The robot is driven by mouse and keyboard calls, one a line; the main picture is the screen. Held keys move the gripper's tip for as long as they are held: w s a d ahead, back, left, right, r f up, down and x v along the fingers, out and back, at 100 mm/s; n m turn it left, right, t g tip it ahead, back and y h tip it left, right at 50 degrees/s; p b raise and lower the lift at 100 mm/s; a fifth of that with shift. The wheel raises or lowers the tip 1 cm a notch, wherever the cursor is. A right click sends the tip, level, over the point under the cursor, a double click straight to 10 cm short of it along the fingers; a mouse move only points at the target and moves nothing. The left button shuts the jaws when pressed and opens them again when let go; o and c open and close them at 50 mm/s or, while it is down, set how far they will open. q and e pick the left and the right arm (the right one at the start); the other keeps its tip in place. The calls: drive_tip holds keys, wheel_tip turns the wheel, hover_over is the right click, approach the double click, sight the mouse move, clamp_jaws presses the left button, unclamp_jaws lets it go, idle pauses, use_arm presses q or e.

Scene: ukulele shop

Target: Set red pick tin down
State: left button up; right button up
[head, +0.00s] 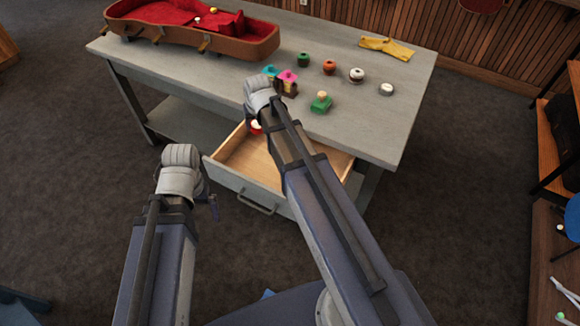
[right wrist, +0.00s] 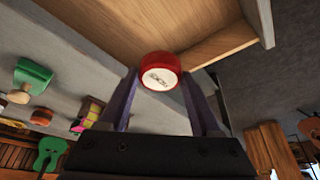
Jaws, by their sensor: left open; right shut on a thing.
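The red pick tin (right wrist: 159,70) is round, with a white label on its lid. In the right wrist view it sits between the two fingers of my right gripper (right wrist: 160,84), which is shut on it. In the head view a small part of the tin (head: 255,127) shows beside my right arm, over the back left of the open drawer (head: 236,158). Whether it touches the drawer floor cannot be told. My left gripper (head: 213,207) is mostly hidden behind its wrist, left of the drawer and away from the bench, open.
The visible drawer floor looks bare. Dark floor is clear on the left.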

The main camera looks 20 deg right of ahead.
use_arm(q)
wheel_tip(320, 180, down, 14)
drive_tip(key=b, duration=1.1)
drive_tip(key=shift+b, duration=0.35)
use_arm(e)
hover_over(262, 159)
drive_tip(key=s, duration=0.2)
wheel_tip(262, 159, down, 14)
drive_tip(key=shift+w+r, duration=0.1)
drive_tip(key=shift+w, duration=0.05)
use_arm(q)
wheel_tip(262, 159, down, 4)
drive_tip(key=b, duration=0.3)
drive_tip(key=shift+r+b, duration=0.25)
drive_tip(key=shift+b, duration=0.1)
use_arm(e)
wheel_tip(262, 159, down, 4)
drive_tip(key=shift+r, duration=0.15)
drive_tip(key=o, duration=1.4)
drive_tip(key=shift+c, duration=0.2)
use_arm(q)
drive_tip(key=shift+f, duration=0.15)
wheel_tip(262, 159, up, 11)
drive_tip(key=p, duration=1.1)
drive_tip(key=shift+r, duration=0.2)
use_arm(e)
drive_tip(key=v, duration=1.2)
